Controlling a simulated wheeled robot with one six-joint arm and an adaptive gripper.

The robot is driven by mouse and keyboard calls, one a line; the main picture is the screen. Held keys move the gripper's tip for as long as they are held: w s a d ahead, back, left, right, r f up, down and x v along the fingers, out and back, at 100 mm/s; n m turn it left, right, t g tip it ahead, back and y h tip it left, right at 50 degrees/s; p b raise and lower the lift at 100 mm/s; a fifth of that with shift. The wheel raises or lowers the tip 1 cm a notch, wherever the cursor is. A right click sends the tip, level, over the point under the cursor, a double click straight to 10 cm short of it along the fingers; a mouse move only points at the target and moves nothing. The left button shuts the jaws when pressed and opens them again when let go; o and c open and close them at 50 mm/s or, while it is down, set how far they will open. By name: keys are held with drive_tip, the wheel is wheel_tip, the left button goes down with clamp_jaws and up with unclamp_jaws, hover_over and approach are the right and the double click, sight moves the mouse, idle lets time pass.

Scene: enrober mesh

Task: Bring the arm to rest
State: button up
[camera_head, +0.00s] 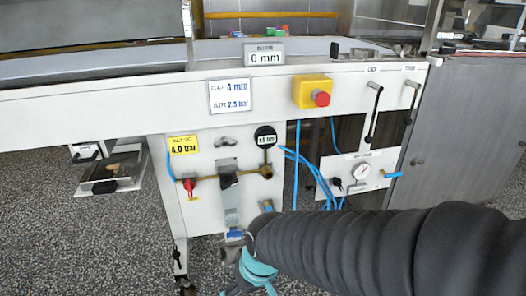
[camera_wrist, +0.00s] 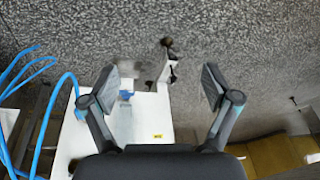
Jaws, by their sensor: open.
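My arm in its dark ribbed sleeve reaches in from the lower right of the head view. It ends in front of the lower part of the machine's white panel (camera_head: 212,205). My gripper (camera_wrist: 163,85) shows in the wrist view with its two fingers wide apart and nothing between them but the panel's edge and floor beyond. In the head view the teal part of the gripper shows low, near the panel's lower end, and its fingertips are hard to make out. The white panel also shows in the wrist view (camera_wrist: 150,115).
A red-handled valve (camera_head: 188,184), a black round gauge (camera_head: 265,137) and blue hoses (camera_head: 305,165) are on the machine front. A yellow box with a red button (camera_head: 312,92) sits above. Blue hoses (camera_wrist: 45,100) loop left in the wrist view. Speckled floor (camera_head: 90,245) is open at left.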

drive_tip(key=s+d+r+m+t+h, duration=0.1)
drive_tip(key=d+r+m, duration=0.2)
drive_tip(key=d+r, duration=0.3)
drive_tip(key=s+d+r+m+t+h, duration=0.1)
drive_tip(key=d+r, duration=0.5)
drive_tip(key=d, duration=0.7)
drive_tip(key=s+m+t, duration=0.1)
drive_tip(key=m, duration=0.1)
drive_tip(key=shift+s+m+t, duration=0.3)
